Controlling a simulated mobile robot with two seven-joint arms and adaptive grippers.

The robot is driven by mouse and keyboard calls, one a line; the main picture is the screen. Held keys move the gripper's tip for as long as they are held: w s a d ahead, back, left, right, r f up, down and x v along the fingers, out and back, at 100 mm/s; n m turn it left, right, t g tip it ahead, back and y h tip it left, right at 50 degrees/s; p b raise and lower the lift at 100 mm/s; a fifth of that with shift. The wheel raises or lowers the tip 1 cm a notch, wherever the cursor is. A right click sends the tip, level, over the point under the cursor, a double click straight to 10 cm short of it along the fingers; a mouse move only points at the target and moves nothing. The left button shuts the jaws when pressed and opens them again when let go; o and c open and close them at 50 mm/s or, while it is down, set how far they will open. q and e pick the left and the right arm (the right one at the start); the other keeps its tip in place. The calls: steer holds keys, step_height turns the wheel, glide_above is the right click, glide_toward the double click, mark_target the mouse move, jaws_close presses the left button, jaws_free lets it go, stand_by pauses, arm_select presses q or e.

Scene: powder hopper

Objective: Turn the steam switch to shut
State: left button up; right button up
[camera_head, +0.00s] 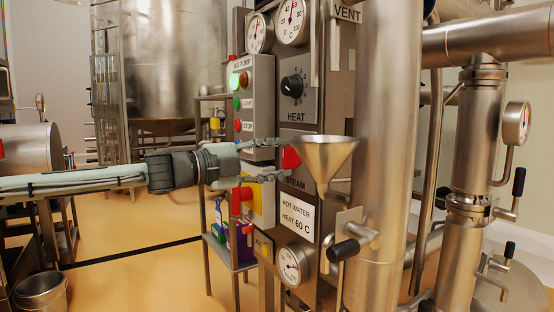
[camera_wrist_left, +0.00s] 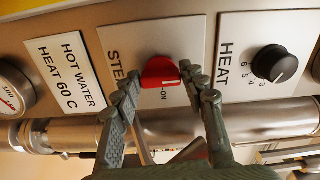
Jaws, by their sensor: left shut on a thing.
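The steam switch is a red knob (camera_head: 291,158) on a grey plate marked STEAM, partly hidden by the funnel and my fingers in the head view. The knob also shows in the left wrist view (camera_wrist_left: 160,72), where its pale mark points toward the word ON. My left gripper (camera_head: 284,161) reaches in from the left and is shut on the knob. In the left wrist view its fingertips (camera_wrist_left: 161,76) lie on either side of the knob. Part of the STEAM lettering is hidden behind a finger. My right gripper is not in view.
A black HEAT dial (camera_head: 292,86) sits above the switch, and a HOT WATER label (camera_head: 297,216) below. A metal funnel (camera_head: 326,160) stands close in front at the right, beside a thick pipe (camera_head: 388,130). A button box (camera_head: 254,105) is to the left.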

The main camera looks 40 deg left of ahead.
arm_select(q)
steer(key=shift+d, duration=0.1)
stand_by(0.3)
steer(key=o, duration=1.1)
steer(key=shift+o, duration=0.2)
steer(key=shift+s+r, duration=0.1)
steer(key=shift+s, duration=0.05)
steer(key=shift+s+a, duration=0.2)
steer(key=shift+s, duration=0.2)
steer(key=v, duration=1.1)
